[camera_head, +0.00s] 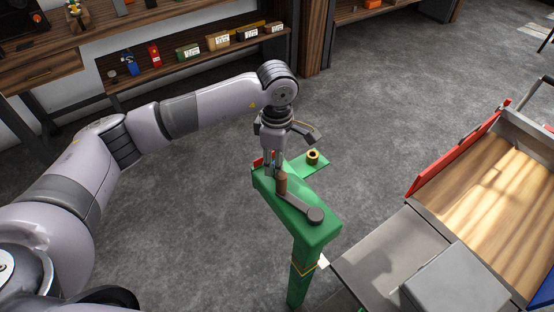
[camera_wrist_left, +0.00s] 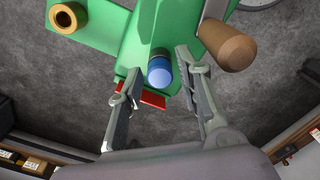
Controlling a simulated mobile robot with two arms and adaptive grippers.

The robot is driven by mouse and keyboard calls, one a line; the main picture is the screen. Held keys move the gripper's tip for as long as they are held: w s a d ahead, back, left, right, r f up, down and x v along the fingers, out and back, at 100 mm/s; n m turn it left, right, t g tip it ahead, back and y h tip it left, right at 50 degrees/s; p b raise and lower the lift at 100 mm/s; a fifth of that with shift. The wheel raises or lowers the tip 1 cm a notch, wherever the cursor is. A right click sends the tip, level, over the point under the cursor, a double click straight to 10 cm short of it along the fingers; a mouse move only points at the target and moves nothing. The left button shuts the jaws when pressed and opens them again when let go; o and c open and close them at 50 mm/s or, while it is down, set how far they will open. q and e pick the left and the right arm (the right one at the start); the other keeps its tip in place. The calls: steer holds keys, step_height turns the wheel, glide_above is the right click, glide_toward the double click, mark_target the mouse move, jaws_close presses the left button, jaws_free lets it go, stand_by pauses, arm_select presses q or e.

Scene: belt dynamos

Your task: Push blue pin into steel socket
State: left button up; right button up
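The blue pin (camera_wrist_left: 160,76) shows in the left wrist view as a short cylinder with a light blue rounded end, standing at the edge of a green stand (camera_wrist_left: 115,25). A grey collar at its far end may be the steel socket, but I cannot tell clearly. My left gripper (camera_wrist_left: 160,68) is open, with one finger on each side of the pin and gaps between. My right gripper is not in view.
A crank with a brown wooden handle (camera_wrist_left: 227,46) stands close beside the right finger; its arm (camera_head: 298,205) lies on the stand's top. A brass ring (camera_head: 313,157) sits on a green side plate. A red piece (camera_wrist_left: 152,99) lies below the pin. A cart (camera_head: 480,170) stands right.

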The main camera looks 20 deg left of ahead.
arm_select(q)
steer(key=shift+o, duration=1)
step_height(320, 180, up, 12)
stand_by(0.5)
